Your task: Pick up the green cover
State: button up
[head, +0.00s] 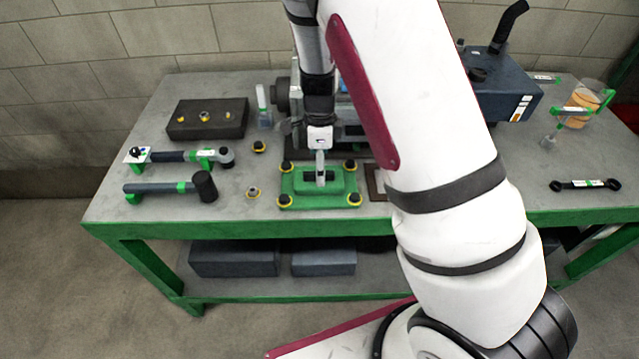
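The green cover (318,200) lies on the workbench near its front edge. It is a rectangular plate with a raised middle, a dark part on top and a yellow-ringed black knob at each corner. My gripper (320,180) points straight down over the middle of the cover, with its fingers at the dark part. I see the fingers nearly edge-on, so I cannot tell whether they are apart or closed on it. The gripper hides some of the dark part.
On the grey workbench (160,205), a hammer (165,189), a ratchet-like tool (185,156) and a dark block (207,119) stand left. Machinery is close behind the gripper. A dark box (500,95), a jar (583,100) and a wrench (585,185) are right.

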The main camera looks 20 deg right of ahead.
jog(key=shift+s+a+f+p, duration=0.1)
jog(key=shift+f+p, duration=0.2)
jog(key=shift+f, duration=1.55)
jog(key=shift+r, duration=0.1)
jog(key=c, duration=1.5)
